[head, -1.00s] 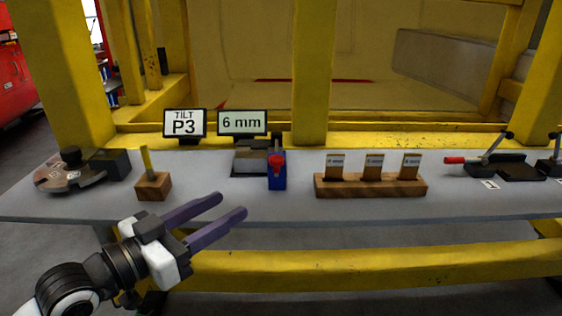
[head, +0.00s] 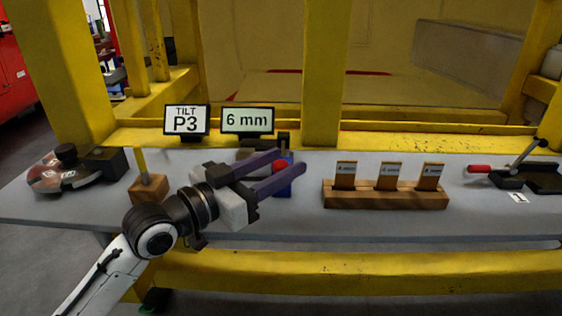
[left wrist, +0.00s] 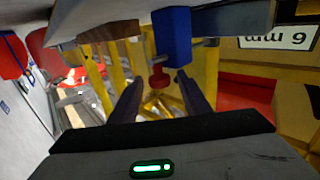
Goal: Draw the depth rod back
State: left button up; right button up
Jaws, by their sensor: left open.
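A blue block (head: 285,185) with a red knob (head: 280,166) on its front stands on the grey bench, below the "6 mm" screen. I take this knob to be the end of the depth rod. My left gripper (head: 290,162) is open, with its two purple fingers reaching toward the knob and partly covering the block. In the left wrist view the blue block (left wrist: 172,36) and the red knob (left wrist: 158,78) show ahead, the knob between the open fingertips (left wrist: 159,86). I cannot tell whether the fingers touch it. My right gripper is out of view.
Screens read "TILT P3" (head: 187,119) and "6 mm" (head: 246,120). A wooden block with a yellow rod (head: 148,187) and a round dial (head: 64,172) stand left. A wooden rack of three cards (head: 384,196) and a red-handled clamp (head: 505,172) stand right. Yellow posts rise behind.

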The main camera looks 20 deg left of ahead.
pick_arm(q)
jog(key=shift+w+d, duration=0.15)
jog(key=shift+w, duration=0.1)
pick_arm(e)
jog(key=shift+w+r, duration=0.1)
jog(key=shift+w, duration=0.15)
pick_arm(q)
grip_shut()
jog(key=shift+s+d+p, duration=0.15)
jog(key=shift+s+p, duration=0.25)
jog(key=shift+p, duration=0.15)
jog(key=shift+s+d+p, duration=0.25)
jog(key=shift+s+p, duration=0.1)
jog(key=shift+s, duration=0.5)
jog(key=shift+f, duration=0.1)
grip_release()
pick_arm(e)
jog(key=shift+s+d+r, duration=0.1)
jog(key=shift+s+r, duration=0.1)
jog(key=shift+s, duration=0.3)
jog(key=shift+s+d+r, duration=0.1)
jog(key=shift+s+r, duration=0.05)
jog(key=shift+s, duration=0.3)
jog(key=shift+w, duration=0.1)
